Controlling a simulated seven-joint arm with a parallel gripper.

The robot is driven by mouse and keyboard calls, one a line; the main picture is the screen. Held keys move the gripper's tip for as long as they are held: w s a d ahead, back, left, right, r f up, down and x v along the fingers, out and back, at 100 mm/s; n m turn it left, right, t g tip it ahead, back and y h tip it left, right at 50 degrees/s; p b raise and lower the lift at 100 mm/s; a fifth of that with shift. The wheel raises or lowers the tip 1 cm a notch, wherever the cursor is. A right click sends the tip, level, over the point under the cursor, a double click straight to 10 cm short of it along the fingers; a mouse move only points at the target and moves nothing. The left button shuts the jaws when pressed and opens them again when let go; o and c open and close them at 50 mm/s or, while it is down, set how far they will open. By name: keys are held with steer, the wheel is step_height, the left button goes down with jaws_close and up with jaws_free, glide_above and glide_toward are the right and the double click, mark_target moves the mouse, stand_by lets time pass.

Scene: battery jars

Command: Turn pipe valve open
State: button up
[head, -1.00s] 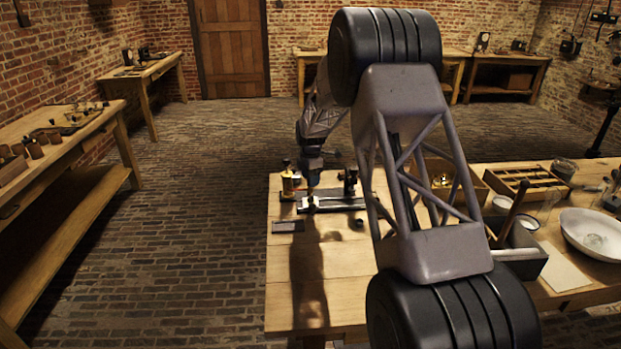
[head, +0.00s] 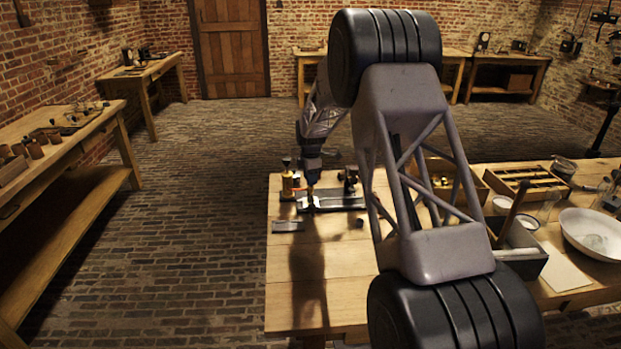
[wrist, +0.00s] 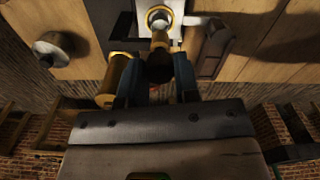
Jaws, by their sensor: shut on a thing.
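My gripper (head: 311,190) points down at a small fixture on the wooden bench. In the wrist view its two blue fingers (wrist: 157,82) are shut on a dark round-ended handle (wrist: 160,67). A short brass stem runs from this handle to a brass ring (wrist: 159,15) on a pale block (wrist: 181,40). I take this to be the valve; its pipe is not clear. A brass cylinder (wrist: 114,82) lies beside the left finger. In the head view the fixture has a dark base (head: 343,203) and a brass post (head: 287,184) with a black top. How far the handle is turned cannot be told.
Wooden trays (head: 525,178) and a white bowl (head: 592,232) stand to the right. The bench's front left is clear.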

steer(key=m, duration=0.9)
stand_by(0.5)
steer(key=o, duration=0.9)
steer(key=shift+o, duration=0.2)
steer(key=shift+r, duration=3.9)
